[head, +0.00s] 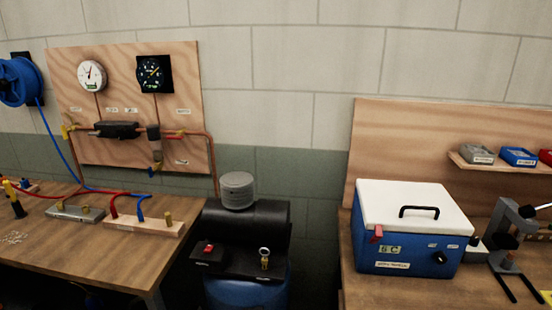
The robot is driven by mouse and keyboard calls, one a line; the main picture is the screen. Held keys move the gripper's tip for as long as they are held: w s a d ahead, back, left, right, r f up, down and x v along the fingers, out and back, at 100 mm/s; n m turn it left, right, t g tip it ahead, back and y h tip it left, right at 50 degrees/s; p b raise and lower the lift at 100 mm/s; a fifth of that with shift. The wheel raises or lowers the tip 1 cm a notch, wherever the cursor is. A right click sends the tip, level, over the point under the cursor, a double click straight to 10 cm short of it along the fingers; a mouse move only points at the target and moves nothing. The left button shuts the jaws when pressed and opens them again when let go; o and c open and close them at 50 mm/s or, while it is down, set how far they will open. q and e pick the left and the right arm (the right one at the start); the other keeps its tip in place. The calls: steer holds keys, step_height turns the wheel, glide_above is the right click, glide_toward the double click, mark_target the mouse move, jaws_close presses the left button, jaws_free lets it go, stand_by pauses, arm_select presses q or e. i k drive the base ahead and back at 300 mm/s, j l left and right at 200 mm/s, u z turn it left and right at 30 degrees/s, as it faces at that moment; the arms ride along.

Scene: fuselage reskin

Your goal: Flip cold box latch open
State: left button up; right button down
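The cold box (408,247) is a blue box with a white lid (412,203) and a black handle (419,211) on top. It stands on the right-hand wooden bench, and the lid is down. A small red latch (376,233) sits at the upper left of its front face, just under the lid edge. It is too small to tell exactly how the latch is set. The front also carries a "6 C" label (389,249) and a black knob (439,257). Neither of my grippers shows in the head view.
A grey and black stand-like device (507,240) is close to the box's right. A shelf with grey (477,154) and blue (518,156) bins is behind. A compressor (246,220) stands in the gap left of the bench. The left bench (90,249) holds hoses and fittings.

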mark_target(378, 236)
steer(key=k+l+u, duration=0.15)
steer(key=l, duration=0.25)
steer(key=k+l+u, duration=0.2)
steer(key=l, duration=0.2)
steer(key=l+u, duration=0.15)
steer(key=l, duration=0.25)
steer(key=k+l+u, duration=0.15)
steer(key=k+l, duration=0.05)
steer(key=l, duration=0.1)
